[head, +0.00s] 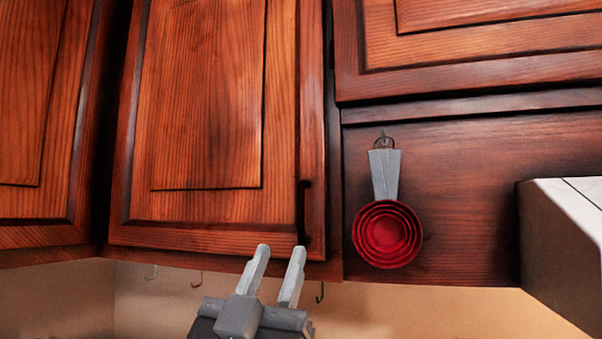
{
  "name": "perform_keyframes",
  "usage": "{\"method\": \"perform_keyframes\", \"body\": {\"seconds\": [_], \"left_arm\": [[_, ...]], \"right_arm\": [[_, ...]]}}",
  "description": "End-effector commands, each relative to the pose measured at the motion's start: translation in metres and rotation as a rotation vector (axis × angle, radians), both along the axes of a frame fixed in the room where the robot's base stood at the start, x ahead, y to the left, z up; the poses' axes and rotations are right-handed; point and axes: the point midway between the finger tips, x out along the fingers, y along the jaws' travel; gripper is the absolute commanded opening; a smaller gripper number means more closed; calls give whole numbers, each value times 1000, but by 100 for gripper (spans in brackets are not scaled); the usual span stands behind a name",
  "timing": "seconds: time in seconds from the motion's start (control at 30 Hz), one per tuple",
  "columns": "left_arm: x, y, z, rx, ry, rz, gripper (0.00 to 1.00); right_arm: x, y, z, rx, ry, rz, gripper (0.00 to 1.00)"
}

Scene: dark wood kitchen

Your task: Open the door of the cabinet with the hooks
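The wooden cabinet door (208,110) fills the upper middle of the head view and looks shut. Its dark vertical handle (303,212) is near the lower right edge. My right gripper is not in view.
Red measuring cups (387,234) hang from a hook on the wood panel right of the door. A pale box-shaped unit (563,240) juts out at the right. Another cabinet door (35,100) is at the left. The beige wall (60,300) below is clear.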

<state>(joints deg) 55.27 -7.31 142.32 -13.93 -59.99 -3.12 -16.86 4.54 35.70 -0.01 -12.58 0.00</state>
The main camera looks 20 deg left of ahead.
Motion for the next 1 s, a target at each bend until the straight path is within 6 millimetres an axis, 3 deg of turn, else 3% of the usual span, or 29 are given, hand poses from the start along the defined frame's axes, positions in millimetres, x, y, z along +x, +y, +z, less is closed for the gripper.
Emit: {"method": "perform_keyframes", "body": {"seconds": [0.03, 0.13, 0.4, 0.6, 1.0], "left_arm": [[3, 0, 7, -2, 5, -1, 32], [7, 0, 12, -1, 3, 1, 32], [50, -1, 56, 1, 2, 4, 32], [73, -2, 77, 0, 1, 3, 32], [86, -2, 87, -1, -1, 1, 32]], "right_arm": [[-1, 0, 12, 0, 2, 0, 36], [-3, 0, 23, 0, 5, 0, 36], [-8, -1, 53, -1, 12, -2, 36], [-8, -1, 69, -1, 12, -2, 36], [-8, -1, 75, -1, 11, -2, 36]]}}
